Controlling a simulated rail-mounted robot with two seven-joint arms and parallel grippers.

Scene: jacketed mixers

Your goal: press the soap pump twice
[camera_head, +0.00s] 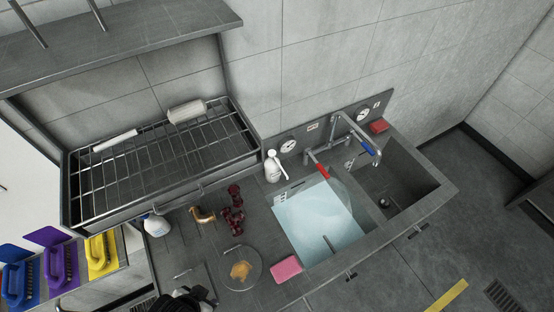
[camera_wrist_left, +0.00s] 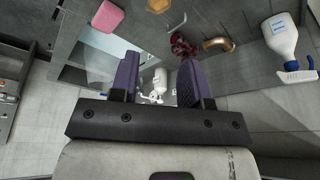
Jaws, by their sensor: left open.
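The soap pump is a white bottle with a white pump head and spout (camera_head: 273,167). It stands upright on the counter behind the left corner of the filled sink basin. In the left wrist view, the white pump bottle (camera_wrist_left: 160,80) shows between my fingers, farther off and not touched. My left gripper (camera_head: 190,297) is a dark shape at the bottom edge of the head view, well in front of the pump. Its two purple-padded fingers (camera_wrist_left: 160,64) are apart with nothing held. My right gripper is in neither view.
A white bottle with a blue top (camera_head: 156,225), brass elbow (camera_head: 203,215), dark red fitting (camera_head: 233,208), round dish (camera_head: 239,268) and pink sponge (camera_head: 286,269) lie on the counter. A red-handled tap (camera_head: 321,171) stands right of the pump. A wire rack (camera_head: 160,160) is left.

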